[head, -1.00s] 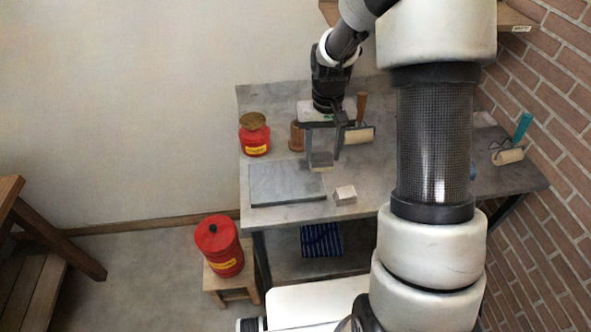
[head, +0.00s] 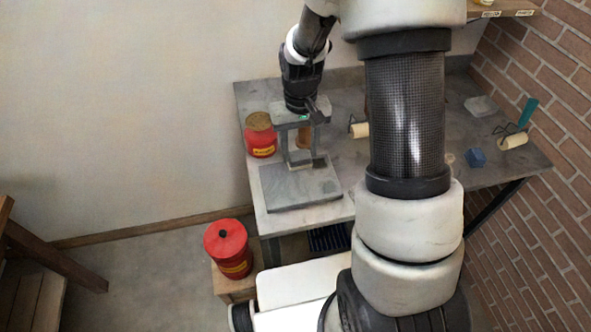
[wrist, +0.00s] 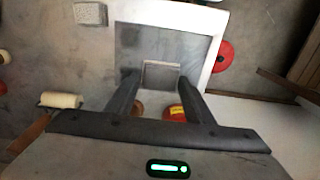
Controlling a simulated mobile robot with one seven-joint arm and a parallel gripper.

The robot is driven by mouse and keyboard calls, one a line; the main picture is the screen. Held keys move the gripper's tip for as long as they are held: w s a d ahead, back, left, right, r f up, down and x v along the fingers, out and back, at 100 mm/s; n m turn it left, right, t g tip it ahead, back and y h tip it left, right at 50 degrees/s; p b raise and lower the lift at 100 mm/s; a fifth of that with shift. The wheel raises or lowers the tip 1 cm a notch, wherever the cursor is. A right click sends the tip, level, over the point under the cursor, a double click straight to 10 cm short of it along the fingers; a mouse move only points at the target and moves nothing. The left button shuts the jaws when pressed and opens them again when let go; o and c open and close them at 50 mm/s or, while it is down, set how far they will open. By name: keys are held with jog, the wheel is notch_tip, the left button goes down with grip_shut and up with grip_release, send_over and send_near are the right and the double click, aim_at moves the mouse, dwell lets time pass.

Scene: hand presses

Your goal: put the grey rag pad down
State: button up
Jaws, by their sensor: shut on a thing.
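My gripper (head: 301,160) is shut on the grey rag pad (wrist: 161,75), a small square block with a paler rim between the fingertips. In the head view the pad is low over the flat grey slab (head: 285,198) at the left front of the bench. I cannot tell whether the pad touches the slab. The wrist view shows the slab (wrist: 195,45) as a dark square behind the pad.
A red can (head: 261,145) with a brown top stands behind the slab. A roller (head: 359,130) lies to the right. A small pale block (wrist: 90,14) lies beside the slab. A red bin (head: 228,250) stands on a stool below. A blue block (head: 476,158) is farther right.

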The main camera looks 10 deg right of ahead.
jog(key=shift+f, duration=3.6)
jog(key=shift+f, duration=0.25)
jog(key=o, duration=1)
jog(key=shift+r, duration=0.1)
